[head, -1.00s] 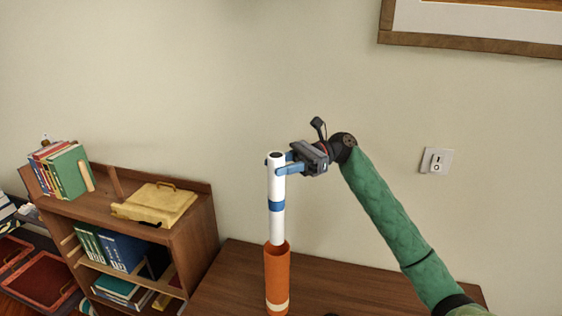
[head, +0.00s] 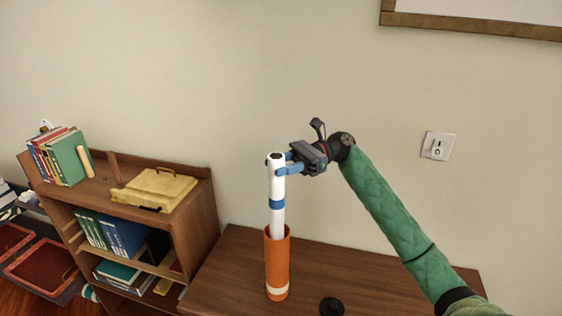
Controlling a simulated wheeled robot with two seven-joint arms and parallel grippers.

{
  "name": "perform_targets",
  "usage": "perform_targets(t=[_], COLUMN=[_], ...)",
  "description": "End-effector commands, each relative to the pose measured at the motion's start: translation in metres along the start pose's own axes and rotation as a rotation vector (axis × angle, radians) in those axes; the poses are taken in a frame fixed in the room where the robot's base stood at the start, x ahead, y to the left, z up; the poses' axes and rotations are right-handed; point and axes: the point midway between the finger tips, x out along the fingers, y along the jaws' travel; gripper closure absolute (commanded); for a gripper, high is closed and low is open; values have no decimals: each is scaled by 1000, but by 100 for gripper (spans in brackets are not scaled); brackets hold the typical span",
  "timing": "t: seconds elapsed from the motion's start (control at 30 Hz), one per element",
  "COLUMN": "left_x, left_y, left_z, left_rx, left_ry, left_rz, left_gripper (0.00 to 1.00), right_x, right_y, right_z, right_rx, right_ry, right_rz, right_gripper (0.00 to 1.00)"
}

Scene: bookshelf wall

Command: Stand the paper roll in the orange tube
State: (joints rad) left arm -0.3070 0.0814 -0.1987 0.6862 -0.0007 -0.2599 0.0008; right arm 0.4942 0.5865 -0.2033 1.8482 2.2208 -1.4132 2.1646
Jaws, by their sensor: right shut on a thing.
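The paper roll (head: 277,220) is a long white tube with a blue band, held upright. Its lower end is hidden behind the front rim of the orange tube (head: 277,262), so it appears to be inside the mouth; how deep I cannot tell. The orange tube stands upright on the brown table and has a pale band near its base. My right gripper (head: 280,165) is shut on the roll near its top, with blue fingers around it. My left gripper is not in view.
A round black object (head: 331,306) lies on the brown table (head: 380,285), right of the tube. A wooden bookshelf (head: 190,235) stands at left with books and a yellow folder-like box (head: 155,190). The table right of the tube is mostly clear.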

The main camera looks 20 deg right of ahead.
Motion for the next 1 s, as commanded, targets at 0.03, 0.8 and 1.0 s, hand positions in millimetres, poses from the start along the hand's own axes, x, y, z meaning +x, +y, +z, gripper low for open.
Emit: perform_targets(t=[0.03, 0.8, 1.0], left_x=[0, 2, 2], left_y=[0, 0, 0], left_z=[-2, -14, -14], left_rx=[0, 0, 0], left_ry=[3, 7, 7], left_rz=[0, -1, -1], left_gripper=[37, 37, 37], right_x=[0, 0, 0], right_y=[0, 0, 0], right_z=[-3, -34, -35], right_rx=[0, 1, 0], right_ry=[0, 0, 0], right_rz=[0, 0, 0], right_gripper=[87, 87, 87])
